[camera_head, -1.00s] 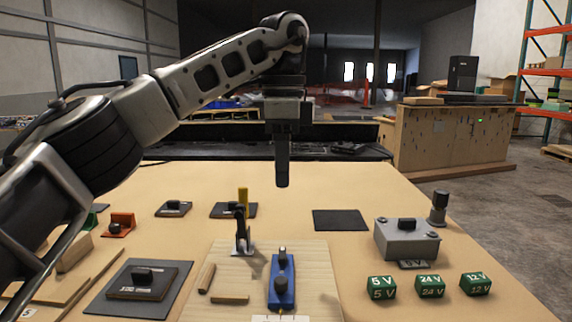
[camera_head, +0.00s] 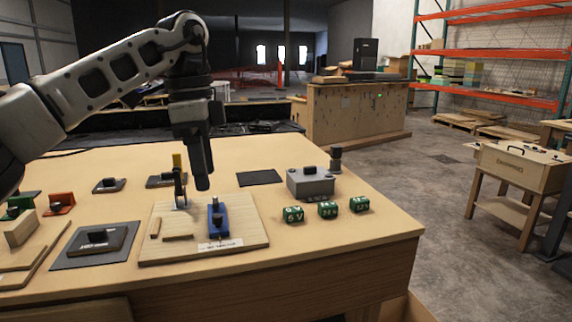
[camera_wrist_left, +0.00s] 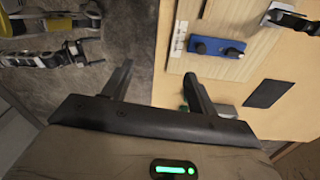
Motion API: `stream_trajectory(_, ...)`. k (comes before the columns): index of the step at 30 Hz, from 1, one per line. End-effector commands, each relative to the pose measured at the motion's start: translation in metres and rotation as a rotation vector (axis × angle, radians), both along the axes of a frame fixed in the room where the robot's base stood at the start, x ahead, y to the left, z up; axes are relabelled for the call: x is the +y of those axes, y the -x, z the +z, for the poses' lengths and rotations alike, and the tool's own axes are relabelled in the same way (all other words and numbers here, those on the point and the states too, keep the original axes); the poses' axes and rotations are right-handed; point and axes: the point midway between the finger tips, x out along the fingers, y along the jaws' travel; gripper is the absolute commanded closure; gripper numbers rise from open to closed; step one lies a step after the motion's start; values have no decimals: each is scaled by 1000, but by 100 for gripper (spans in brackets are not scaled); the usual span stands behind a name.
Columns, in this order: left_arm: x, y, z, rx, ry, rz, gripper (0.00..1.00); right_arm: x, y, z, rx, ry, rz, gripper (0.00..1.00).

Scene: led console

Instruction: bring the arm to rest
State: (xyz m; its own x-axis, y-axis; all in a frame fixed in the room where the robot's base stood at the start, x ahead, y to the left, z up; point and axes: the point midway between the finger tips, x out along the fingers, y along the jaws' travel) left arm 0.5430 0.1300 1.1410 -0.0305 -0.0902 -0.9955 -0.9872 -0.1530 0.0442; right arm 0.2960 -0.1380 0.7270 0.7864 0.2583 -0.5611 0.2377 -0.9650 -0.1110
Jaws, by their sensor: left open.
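My left arm comes in from the left in the head view, its forearm bent down so that the left gripper (camera_head: 203,175) points down above the table (camera_head: 330,222). The gripper hangs over the back part of the wooden board (camera_head: 245,238), near the blue block (camera_head: 217,218). In the left wrist view its two fingers (camera_wrist_left: 157,88) stand apart with nothing between them. That view also shows the blue block (camera_wrist_left: 215,47), the wooden board's edge and the floor. My right gripper is in neither view.
A grey box (camera_head: 310,183), a dark mat (camera_head: 259,177) and green voltage blocks (camera_head: 328,209) lie on the table's right part. Black, orange and green parts stand at the left. A workbench (camera_head: 355,113) and a small wooden table (camera_head: 520,170) stand beyond, with open floor between.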

Motion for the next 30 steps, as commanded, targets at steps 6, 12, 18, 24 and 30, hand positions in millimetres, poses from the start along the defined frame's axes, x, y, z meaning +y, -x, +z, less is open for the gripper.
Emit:
stream_trajectory(6, -45, 6, -48, 38, 171, -197, 42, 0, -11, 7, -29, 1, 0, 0)
stream_trajectory(12, -108, 27, -98, 63, 454, -426, 42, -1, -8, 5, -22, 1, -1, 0)
stream_trajectory(18, -201, 84, -138, 1, 1063, -635, 42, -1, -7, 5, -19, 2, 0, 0)
stream_trajectory(24, -236, 113, -128, -272, 1661, -451, 42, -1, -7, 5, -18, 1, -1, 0)
stream_trajectory(30, -199, 95, -144, -629, 1880, 90, 42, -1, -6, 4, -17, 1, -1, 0)
